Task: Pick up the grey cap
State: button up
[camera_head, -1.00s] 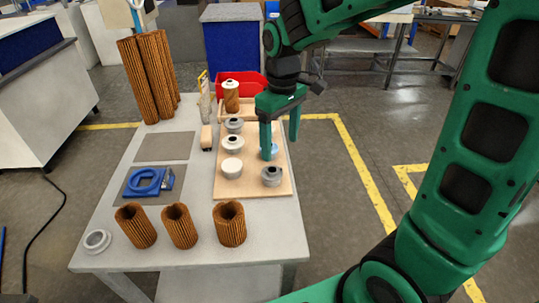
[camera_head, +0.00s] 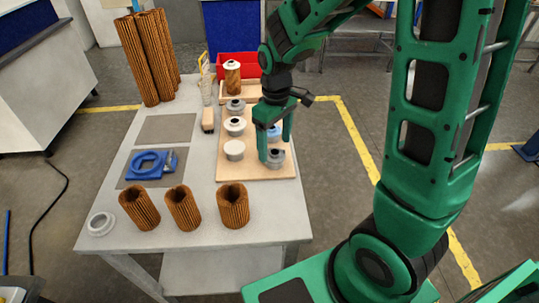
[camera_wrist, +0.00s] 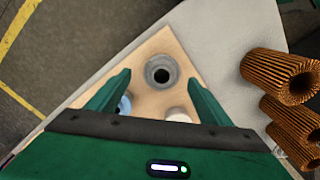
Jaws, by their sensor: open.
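A grey cap (camera_head: 275,158) with a dark centre hole stands at the near right corner of the wooden board (camera_head: 262,173). In the wrist view the grey cap (camera_wrist: 160,72) lies ahead, between the tips of my open fingers. My gripper (camera_head: 275,150) is pointing down over this corner, with the fingers partly in front of the cap. In the wrist view my gripper (camera_wrist: 158,78) has nothing held between its fingers. I cannot tell the exact height of the tips above the cap.
Beside it on the board are a white cap (camera_head: 234,150), a blue cap (camera_head: 274,132) and other light caps. Three brown pleated cartridges (camera_head: 183,209) stand along the near table edge. A red bin (camera_head: 238,65) and a capped cartridge (camera_head: 232,77) are behind.

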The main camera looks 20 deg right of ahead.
jog(key=shift+f, duration=0.95)
jog(key=c, duration=1.1)
